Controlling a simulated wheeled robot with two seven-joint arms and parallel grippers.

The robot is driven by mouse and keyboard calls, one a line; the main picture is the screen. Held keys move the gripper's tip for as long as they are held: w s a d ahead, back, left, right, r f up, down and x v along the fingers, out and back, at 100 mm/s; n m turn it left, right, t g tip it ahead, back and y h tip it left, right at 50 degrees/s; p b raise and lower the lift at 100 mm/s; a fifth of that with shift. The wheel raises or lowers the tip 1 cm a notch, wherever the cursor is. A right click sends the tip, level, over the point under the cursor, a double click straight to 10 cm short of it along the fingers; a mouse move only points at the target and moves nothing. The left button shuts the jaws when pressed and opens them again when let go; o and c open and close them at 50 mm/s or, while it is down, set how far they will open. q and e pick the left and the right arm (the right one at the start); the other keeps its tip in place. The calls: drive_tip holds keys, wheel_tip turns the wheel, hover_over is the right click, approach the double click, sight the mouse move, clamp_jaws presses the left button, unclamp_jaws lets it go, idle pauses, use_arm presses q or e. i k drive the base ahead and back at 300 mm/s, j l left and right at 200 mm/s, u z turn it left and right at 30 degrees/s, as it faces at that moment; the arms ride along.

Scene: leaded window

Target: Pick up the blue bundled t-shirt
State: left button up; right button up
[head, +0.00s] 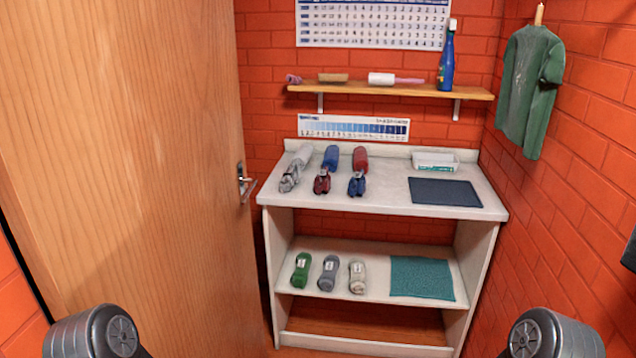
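Two blue bundles lie on the white countertop (400,203) of the shelf unit. One is a blue roll (330,157) at the back, behind a dark red bundle (322,182). The other is a smaller dark blue bundle (357,184) at the front, before a red roll (360,158). I cannot tell for sure which one is the t-shirt. Only rounded grey parts of my two arms show at the bottom left and bottom right corners. Neither gripper is in view.
A grey-white bundle (295,168) lies left of these. A dark mat (445,192) and a white tray (435,162) sit at right. The lower shelf holds green (301,270), grey (328,273) and white (357,277) rolls. A wooden door (130,150) stands at left.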

sight(356, 184)
drive_tip(key=i+z, duration=0.15)
drive_tip(key=i, duration=0.6)
drive_tip(key=i+j+z, duration=0.1)
drive_tip(key=i, duration=0.6)
drive_tip(key=i+z, duration=0.1)
drive_tip(key=z, duration=0.4)
